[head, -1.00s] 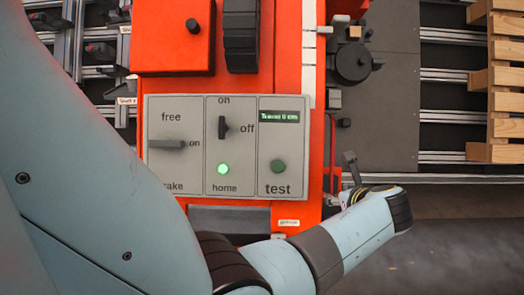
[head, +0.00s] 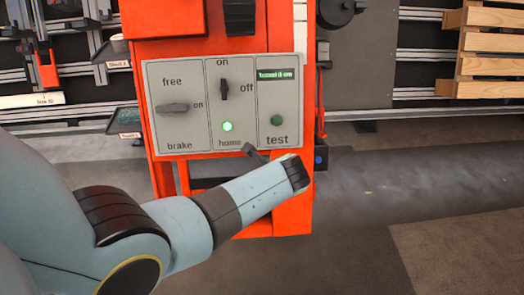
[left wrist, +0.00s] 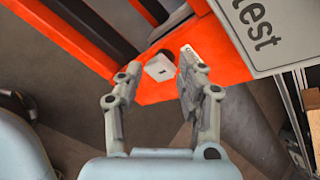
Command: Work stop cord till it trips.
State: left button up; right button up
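I cannot make out a stop cord in either view. The orange machine post (head: 167,130) carries a grey control panel (head: 190,125) in the head view. In the left wrist view, a small white block (left wrist: 160,67) sits on the orange frame (left wrist: 150,92), beyond my left gripper (left wrist: 158,66). The left gripper is open, its two fingers apart with nothing seen held between them. In the head view its fingers are mostly hidden by my wrist, below the panel. My right gripper is in neither view.
The panel has a brake lever (head: 173,107), an on/off knob (head: 224,89), a lit green home lamp (head: 228,127), a test button (head: 277,121) and a small display (head: 275,74), hard to read. Wooden slats (head: 500,50) lie at right. Floor right of the post is clear.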

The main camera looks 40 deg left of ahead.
pick_arm(q)
jog(key=shift+s+a, duration=0.1)
jog(key=shift+s, duration=0.25)
jog(key=shift+f, duration=0.1)
